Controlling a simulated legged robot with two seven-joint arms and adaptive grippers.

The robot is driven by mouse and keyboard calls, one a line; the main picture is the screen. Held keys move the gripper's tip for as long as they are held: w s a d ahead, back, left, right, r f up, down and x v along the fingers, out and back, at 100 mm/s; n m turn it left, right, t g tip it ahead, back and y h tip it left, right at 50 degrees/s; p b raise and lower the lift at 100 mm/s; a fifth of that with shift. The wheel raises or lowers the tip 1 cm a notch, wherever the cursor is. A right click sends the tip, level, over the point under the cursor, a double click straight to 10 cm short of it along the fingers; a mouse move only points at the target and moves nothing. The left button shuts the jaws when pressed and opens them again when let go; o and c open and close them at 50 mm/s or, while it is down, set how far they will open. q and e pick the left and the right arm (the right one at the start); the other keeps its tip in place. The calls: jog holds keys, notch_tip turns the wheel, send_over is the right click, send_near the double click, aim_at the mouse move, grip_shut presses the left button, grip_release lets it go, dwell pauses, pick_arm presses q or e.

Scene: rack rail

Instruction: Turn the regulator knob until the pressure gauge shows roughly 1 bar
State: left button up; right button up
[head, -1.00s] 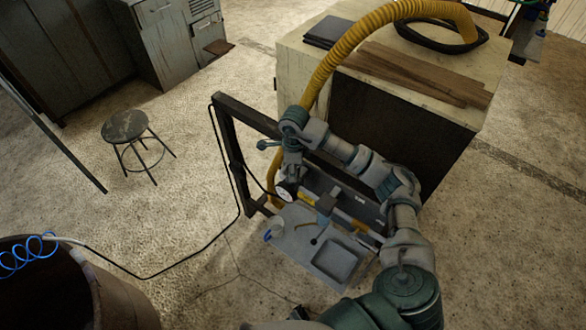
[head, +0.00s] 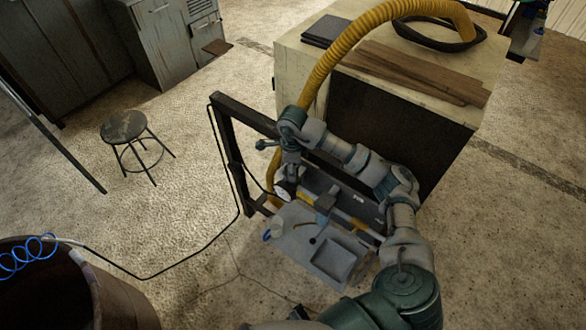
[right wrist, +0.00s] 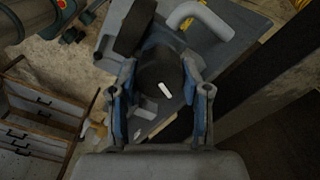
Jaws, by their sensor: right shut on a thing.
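The pressure gauge (head: 282,190) shows its small pale round face beside the dark frame in the head view. Its needle is too small to read. My right gripper (head: 290,180) reaches down next to the gauge. In the right wrist view, my right gripper (right wrist: 161,98) has its blue-padded fingers on both sides of the dark regulator knob (right wrist: 158,70) and is shut on it. A short white mark on the knob slants down to the right. My left gripper is not in view.
A grey panel (head: 299,241) with a square recess lies below the gauge. A dark frame (head: 225,150) stands to its left. A yellow hose (head: 345,45) arches over the bench (head: 292,60) behind. A stool (head: 124,126) stands on open floor at left.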

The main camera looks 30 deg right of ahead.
jog(key=shift+w+a, duration=0.1)
dwell(0.5)
jog(key=o, duration=1.1)
jog(key=shift+o, duration=0.2)
jog(key=shift+w, duration=0.15)
notch_tip(320, 180, up, 12)
jog(key=shift+f, duration=0.1)
